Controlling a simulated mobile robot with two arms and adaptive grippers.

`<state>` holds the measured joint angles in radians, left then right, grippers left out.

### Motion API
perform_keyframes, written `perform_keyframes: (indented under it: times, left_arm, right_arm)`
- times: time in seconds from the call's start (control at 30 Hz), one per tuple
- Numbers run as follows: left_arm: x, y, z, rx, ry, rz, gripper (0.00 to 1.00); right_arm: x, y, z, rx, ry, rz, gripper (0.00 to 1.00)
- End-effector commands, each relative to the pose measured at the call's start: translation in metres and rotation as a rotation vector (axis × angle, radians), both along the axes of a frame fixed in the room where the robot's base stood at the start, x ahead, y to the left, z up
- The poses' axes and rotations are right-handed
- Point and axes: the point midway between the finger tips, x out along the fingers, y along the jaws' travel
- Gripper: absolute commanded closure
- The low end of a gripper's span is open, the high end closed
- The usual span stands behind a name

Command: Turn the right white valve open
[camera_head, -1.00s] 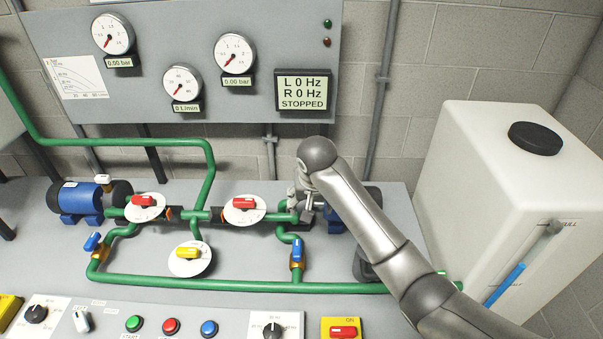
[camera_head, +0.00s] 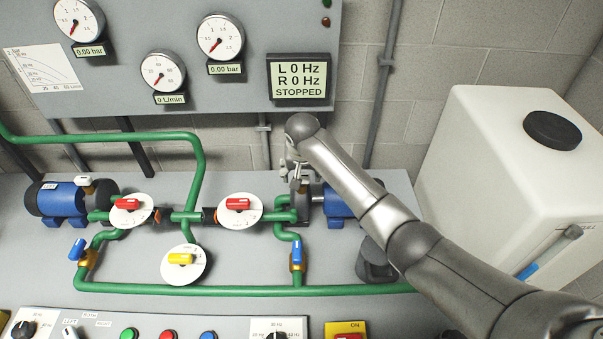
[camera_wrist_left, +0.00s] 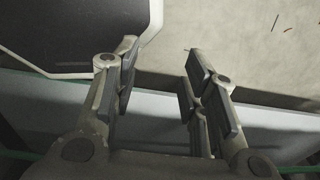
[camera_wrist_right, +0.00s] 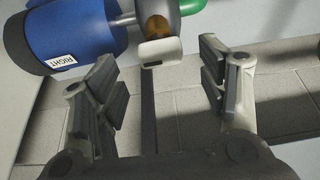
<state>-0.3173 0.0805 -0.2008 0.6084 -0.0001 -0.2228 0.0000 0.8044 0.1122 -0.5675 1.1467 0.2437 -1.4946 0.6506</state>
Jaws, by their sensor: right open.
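The right white valve shows in the right wrist view as a white handle (camera_wrist_right: 160,52) on a brass fitting beside the blue pump labelled RIGHT (camera_wrist_right: 72,38). My right gripper (camera_wrist_right: 163,75) is open, with the handle between its fingertips in the picture; contact cannot be seen. In the head view my right gripper (camera_head: 297,176) points down over the right pump (camera_head: 342,203), and the handle cannot be made out there. My left gripper (camera_wrist_left: 162,65) is open and empty in the left wrist view, near a dark panel, and out of the head view.
Red-handled valves (camera_head: 238,204), a yellow-handled valve (camera_head: 181,259) and a blue-handled valve (camera_head: 297,252) sit on the green pipes (camera_head: 240,290) nearby. A white tank (camera_head: 470,170) stands at the right. The display (camera_head: 300,82) reads STOPPED.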

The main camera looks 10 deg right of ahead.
Motion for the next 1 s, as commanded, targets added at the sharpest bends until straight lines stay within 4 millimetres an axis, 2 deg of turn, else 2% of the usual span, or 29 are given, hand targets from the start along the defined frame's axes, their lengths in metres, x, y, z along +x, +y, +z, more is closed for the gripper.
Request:
perform_keyframes:
  times: [0.13,0.37,0.67,0.77,1.0]
  left_arm:
    - [0.007,-0.001,0.003,-0.001,-0.010,0.000,0.60]
    - [0.034,-0.003,0.006,-0.005,-0.052,0.000,0.60]
    - [0.025,-0.002,0.005,-0.004,-0.038,0.000,0.60]
    - [0.020,-0.002,0.004,-0.003,-0.030,0.000,0.60]
    - [0.018,-0.001,0.004,-0.003,-0.026,0.001,0.60]
  right_arm:
    - [0.007,-0.001,-0.018,-0.001,0.001,0.000,0.34]
    - [0.013,-0.003,-0.031,0.000,-0.002,0.000,0.34]
    - [0.014,-0.003,-0.034,0.000,-0.001,0.000,0.34]
    - [0.014,-0.003,-0.034,0.000,-0.001,0.000,0.44]
    - [0.014,-0.003,-0.033,0.000,-0.001,0.000,0.75]
